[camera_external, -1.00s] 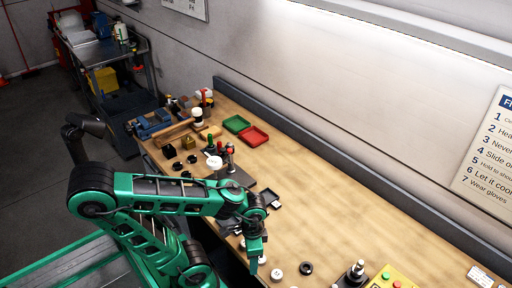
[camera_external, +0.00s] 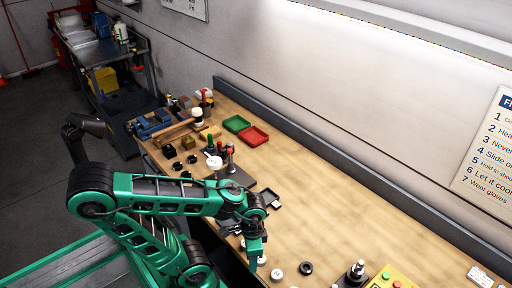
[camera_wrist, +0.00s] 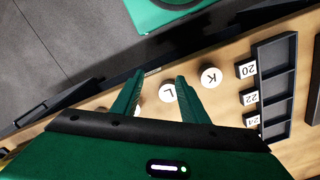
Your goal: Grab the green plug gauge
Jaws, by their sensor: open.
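A green-handled piece (camera_external: 210,142), which looks like the green plug gauge, stands upright among small tools toward the far left part of the bench in the external view. Red-handled pieces (camera_external: 230,149) stand just to its right. My gripper (camera_external: 255,262) is over the near edge of the bench, well apart from the green piece and nearer the camera. In the wrist view my gripper (camera_wrist: 160,76) has its two green fingers spread, with no object held between them. White round pieces marked L (camera_wrist: 168,92) and K (camera_wrist: 211,77) lie below. The green piece is not visible in the wrist view.
A dark compartment tray (camera_wrist: 274,85) has tags 20, 22 and 24 beside it. Green (camera_external: 236,124) and red (camera_external: 254,136) trays lie near the back wall. A black ring (camera_external: 306,268) lies right of my gripper. The bench's middle right is clear.

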